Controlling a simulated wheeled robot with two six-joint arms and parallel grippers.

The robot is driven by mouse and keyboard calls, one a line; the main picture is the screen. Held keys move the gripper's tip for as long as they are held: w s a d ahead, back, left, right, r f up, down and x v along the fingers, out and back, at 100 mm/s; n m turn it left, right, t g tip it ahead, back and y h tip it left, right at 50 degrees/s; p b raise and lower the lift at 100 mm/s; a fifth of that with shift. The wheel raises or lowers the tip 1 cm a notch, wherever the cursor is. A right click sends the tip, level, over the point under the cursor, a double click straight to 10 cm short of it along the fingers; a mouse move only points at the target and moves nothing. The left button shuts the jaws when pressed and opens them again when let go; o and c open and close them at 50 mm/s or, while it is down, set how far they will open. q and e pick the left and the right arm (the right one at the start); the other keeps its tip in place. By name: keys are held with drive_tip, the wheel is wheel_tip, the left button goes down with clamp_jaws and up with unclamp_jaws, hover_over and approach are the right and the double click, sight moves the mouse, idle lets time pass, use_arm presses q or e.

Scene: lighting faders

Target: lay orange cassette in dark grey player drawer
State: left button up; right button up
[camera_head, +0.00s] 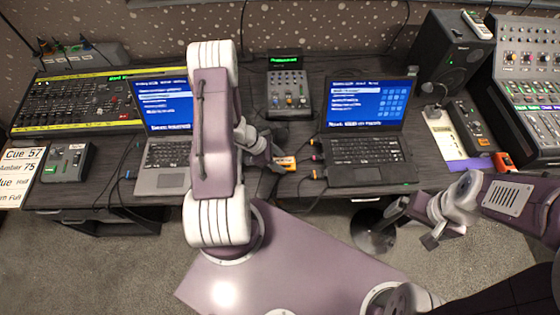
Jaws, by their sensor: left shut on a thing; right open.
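My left gripper (272,158) is at the desk's front edge between the two laptops, partly hidden by my own arm. It is shut on a small orange and white piece (285,163), which looks like the orange cassette, though it is too small to be sure. My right gripper (432,238) is open and empty, in front of the desk at the right. I cannot tell for certain which unit is the dark grey player. A dark box (470,127) stands at the right of the desk, and no open drawer can be made out.
A left laptop (163,110) and a right laptop (365,120) stand open. A small mixer (288,90) is between them. A lighting desk (75,100) and a small grey box (67,162) are at the left. A black speaker (450,55) and an orange object (503,161) are at the right.

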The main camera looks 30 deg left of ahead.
use_arm(q)
drive_tip(key=shift+f, duration=0.2)
drive_tip(key=shift+f+b, duration=0.2)
drive_tip(key=shift+b, duration=0.1)
drive_tip(key=o, duration=1.4)
